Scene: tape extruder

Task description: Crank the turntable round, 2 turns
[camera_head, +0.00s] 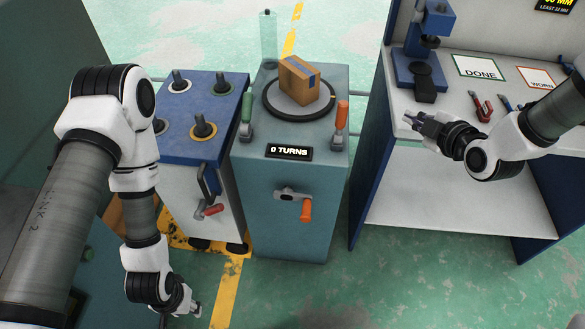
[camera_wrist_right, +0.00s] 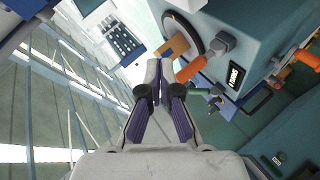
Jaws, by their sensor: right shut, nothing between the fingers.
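The teal turntable cabinet (camera_head: 272,215) stands in the middle of the head view, and its display (camera_head: 289,152) reads "0 TURNS". On its top is a round dark turntable (camera_head: 275,108) carrying a brown box (camera_head: 297,80) with blue tape. On the front is a crank (camera_head: 288,194) whose orange handle (camera_head: 306,210) hangs at the right. My right gripper (camera_head: 409,118) is shut and empty, in front of the right bench and apart from the crank. In the right wrist view its fingers (camera_wrist_right: 160,72) meet. My left gripper (camera_head: 194,309) is low at the left; its jaws are too small to read.
A green-handled lever (camera_head: 246,120) and an orange-handled lever (camera_head: 341,115) flank the turntable. A blue-topped cabinet (camera_head: 222,105) with a red-handled crank (camera_head: 212,210) stands close on the left. The right bench (camera_head: 460,160) holds a blue press (camera_head: 428,45) and tools. The floor in front is clear.

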